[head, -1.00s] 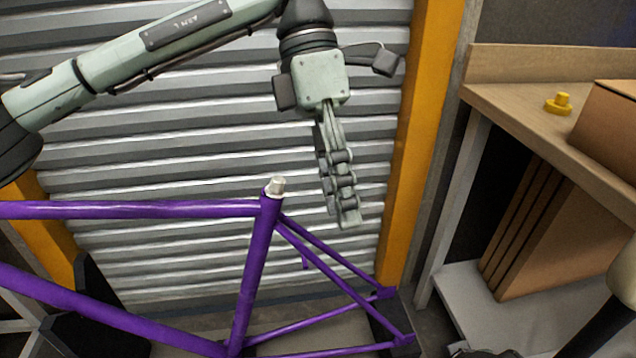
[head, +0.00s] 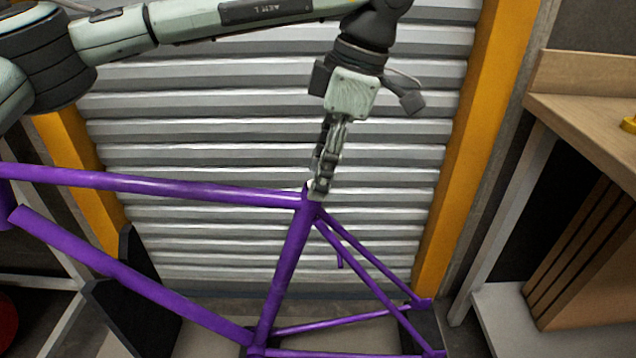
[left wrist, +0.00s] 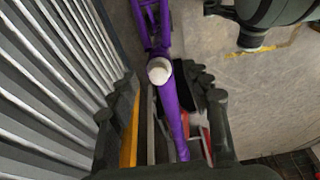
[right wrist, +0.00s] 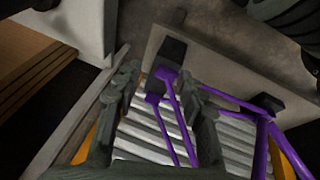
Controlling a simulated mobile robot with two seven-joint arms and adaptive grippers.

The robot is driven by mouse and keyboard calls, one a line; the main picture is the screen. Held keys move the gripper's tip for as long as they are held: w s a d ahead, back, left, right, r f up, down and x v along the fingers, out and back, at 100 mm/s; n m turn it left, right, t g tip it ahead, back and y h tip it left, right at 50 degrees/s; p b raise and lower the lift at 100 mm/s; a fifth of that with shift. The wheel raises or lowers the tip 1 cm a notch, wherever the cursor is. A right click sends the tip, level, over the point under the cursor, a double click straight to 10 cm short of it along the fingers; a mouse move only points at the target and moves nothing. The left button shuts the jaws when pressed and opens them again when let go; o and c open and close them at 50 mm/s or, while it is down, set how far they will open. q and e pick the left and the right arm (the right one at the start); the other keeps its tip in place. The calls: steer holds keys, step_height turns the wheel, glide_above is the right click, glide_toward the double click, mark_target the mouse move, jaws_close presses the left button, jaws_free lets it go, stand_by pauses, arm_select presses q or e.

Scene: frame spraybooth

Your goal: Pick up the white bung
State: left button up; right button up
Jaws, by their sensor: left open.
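The white bung (head: 313,192) sits in the top of the seat tube of the purple bike frame (head: 282,275). In the head view my left gripper (head: 320,188) points down at the tube top and partly hides the bung. In the left wrist view the bung (left wrist: 159,71) shows as a pale round top, between the lines of the two spread fingers. The left gripper is open and holds nothing; I cannot tell whether a finger touches the bung. My right gripper (right wrist: 160,88) shows only in its own wrist view, fingers apart and empty, with purple frame tubes beyond.
A grey corrugated shutter (head: 220,150) stands behind the frame, with an orange post (head: 465,140) to its right. A wooden bench (head: 580,115) at the right bears a yellow knob-like part (head: 629,124). Brown boards (head: 580,265) stand under the bench.

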arm_select(q)
steer(key=shift+f, duration=0.1)
jaws_close()
stand_by(0.5)
